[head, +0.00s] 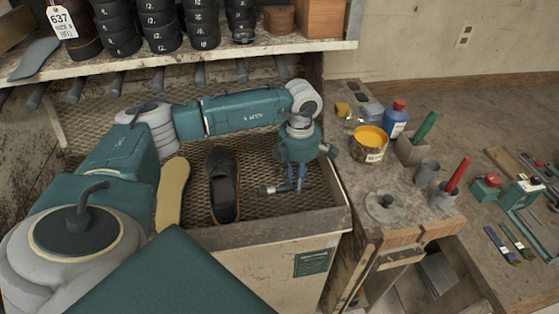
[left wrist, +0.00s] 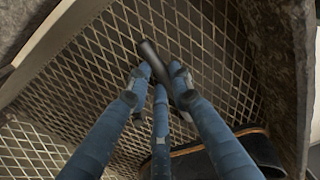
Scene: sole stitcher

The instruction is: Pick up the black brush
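The black brush, a dark elongated piece, lies between my left gripper's fingertips in the left wrist view (left wrist: 150,52). My left gripper (head: 292,188) points down over the mesh-floored tray, to the right of the black shoe. In the left wrist view its blue fingers (left wrist: 160,80) converge and press close around the brush from both sides. The fingers hide part of the brush. I cannot tell whether it is clear of the mesh. My right gripper is not in view.
A black shoe (head: 222,185) and a yellow sole (head: 172,192) lie in the tray (head: 265,226) to the left. A shelf (head: 200,58) with black rolls stands behind. The right bench holds a yellow can (head: 370,146), a blue bottle (head: 396,121) and tools.

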